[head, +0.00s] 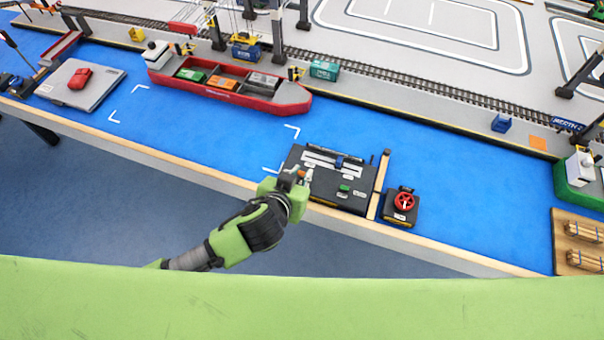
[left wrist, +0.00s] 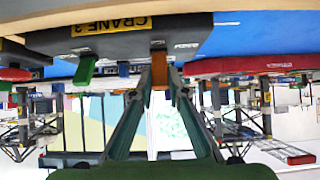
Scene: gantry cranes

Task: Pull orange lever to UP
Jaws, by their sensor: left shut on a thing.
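The orange lever (head: 302,174) stands at the left front of a dark control panel (head: 360,193) on the table's near edge. My left gripper (head: 296,179) reaches it from the front left and hides part of it. In the left wrist view, which looks upside down, the orange lever (left wrist: 160,76) sits between the two fingertips of my left gripper (left wrist: 161,84), and the gripper is shut on it. A panel label there reads CRANE 3 (left wrist: 112,26). Any UP marking is too small to read. My right gripper is not in view.
A green control (head: 344,188) sits on the panel right of the lever. A box with a red wheel (head: 404,201) stands further right. A red ship (head: 230,85) lies on the blue surface behind. Blue surface (head: 225,137) left of the panel is clear.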

